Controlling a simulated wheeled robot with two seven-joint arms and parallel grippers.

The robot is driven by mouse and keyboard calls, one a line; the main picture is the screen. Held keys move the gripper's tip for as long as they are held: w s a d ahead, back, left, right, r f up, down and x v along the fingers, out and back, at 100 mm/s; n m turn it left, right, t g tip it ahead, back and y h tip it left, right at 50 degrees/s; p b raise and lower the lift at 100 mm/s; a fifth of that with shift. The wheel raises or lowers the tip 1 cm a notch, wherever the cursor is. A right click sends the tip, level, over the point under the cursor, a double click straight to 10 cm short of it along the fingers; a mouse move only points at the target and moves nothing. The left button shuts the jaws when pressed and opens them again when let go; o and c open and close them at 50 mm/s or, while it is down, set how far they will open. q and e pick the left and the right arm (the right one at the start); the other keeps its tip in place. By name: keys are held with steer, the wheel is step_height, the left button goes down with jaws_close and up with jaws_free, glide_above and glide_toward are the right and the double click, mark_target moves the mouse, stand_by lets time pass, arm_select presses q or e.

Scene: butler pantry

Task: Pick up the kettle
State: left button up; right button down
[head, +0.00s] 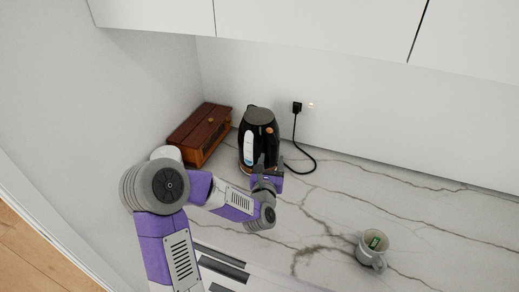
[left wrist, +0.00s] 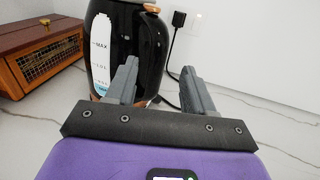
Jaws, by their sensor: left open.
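The black kettle (head: 259,137) stands upright on the marble counter near the back wall. It has a grey lid, a light water window and copper-coloured trim. In the left wrist view the kettle (left wrist: 126,45) stands just beyond my fingers, with its MAX mark showing. My left gripper (head: 267,168) is at the front of the kettle, low down. I cannot tell whether a finger touches the kettle. My right gripper is not in view.
A wooden bread box (head: 200,133) stands left of the kettle. A black cord (head: 297,147) runs from the wall plug (head: 296,106) to the counter. A grey mug (head: 372,248) with a green tag stands front right. White cabinets (head: 310,27) hang above. The counter's right side is mostly clear.

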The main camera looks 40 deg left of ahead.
mark_target(273, 149)
arm_select(q)
steer(key=x, duration=0.4)
steer(key=shift+w+a+r, duration=0.1)
steer(key=shift+w+a, duration=0.05)
steer(key=shift+w, duration=0.05)
steer(key=shift+c, duration=0.2)
jaws_close()
stand_by(1.0)
steer(key=shift+r, duration=0.3)
